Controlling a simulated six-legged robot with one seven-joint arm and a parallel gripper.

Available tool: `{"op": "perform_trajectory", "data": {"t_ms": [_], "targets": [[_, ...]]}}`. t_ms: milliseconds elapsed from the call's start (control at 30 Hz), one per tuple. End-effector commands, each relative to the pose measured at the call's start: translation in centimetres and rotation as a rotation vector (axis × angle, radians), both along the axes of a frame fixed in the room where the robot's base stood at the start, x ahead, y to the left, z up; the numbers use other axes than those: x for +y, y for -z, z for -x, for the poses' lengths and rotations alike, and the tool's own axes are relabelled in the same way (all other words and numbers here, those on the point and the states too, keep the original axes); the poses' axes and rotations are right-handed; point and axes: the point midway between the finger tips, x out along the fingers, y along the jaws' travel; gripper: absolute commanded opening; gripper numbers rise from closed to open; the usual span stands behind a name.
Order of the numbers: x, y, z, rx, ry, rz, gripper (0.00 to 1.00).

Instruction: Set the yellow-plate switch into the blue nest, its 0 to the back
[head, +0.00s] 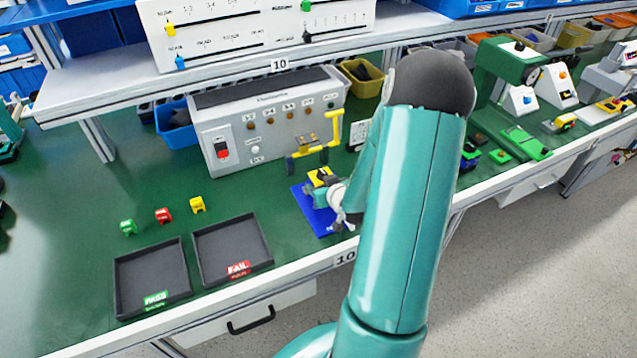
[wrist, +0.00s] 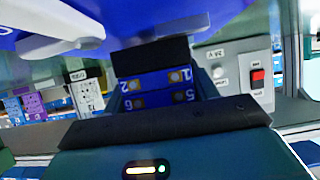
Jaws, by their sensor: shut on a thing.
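The yellow-plate switch (head: 320,176) shows in the head view at the far end of my gripper, over the blue board. My gripper (head: 326,193) is shut on it. In the wrist view the switch's dark blue body (wrist: 155,90) sits between my dark fingers (wrist: 155,80), with screw terminals and the numbers 1, 2, 5 and 6 visible. The blue board (head: 322,224) lies flat on the bench; any nest recess in it is hidden by my gripper. Where the 0 points and whether the switch touches the board I cannot tell.
A yellow-handled fixture (head: 318,145) stands just behind the board, before a grey power box (head: 225,150). Black PASS (head: 152,278) and FAIL (head: 232,249) trays lie left, with small green, red and yellow pieces (head: 163,215) behind them.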

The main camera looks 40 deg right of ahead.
Motion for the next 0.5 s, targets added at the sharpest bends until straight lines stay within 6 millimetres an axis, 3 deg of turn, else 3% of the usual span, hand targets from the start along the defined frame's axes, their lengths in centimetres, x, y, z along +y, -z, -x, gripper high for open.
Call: {"op": "perform_trajectory", "data": {"t_ms": [233, 267, 300, 367, 500], "targets": [[-0.04, 0.11, 0.25, 0.001, 0.0, -0.001, 0.25], [-0.04, 0.12, 0.28, 0.001, 0.0, -0.001, 0.64], [-0.06, 0.11, 0.3, 0.001, 0.0, -0.001, 0.72], [-0.05, 0.11, 0.31, 0.001, 0.0, -0.001, 0.8], [-0.06, 0.11, 0.32, 0.002, 0.001, -0.001, 0.8]]}}
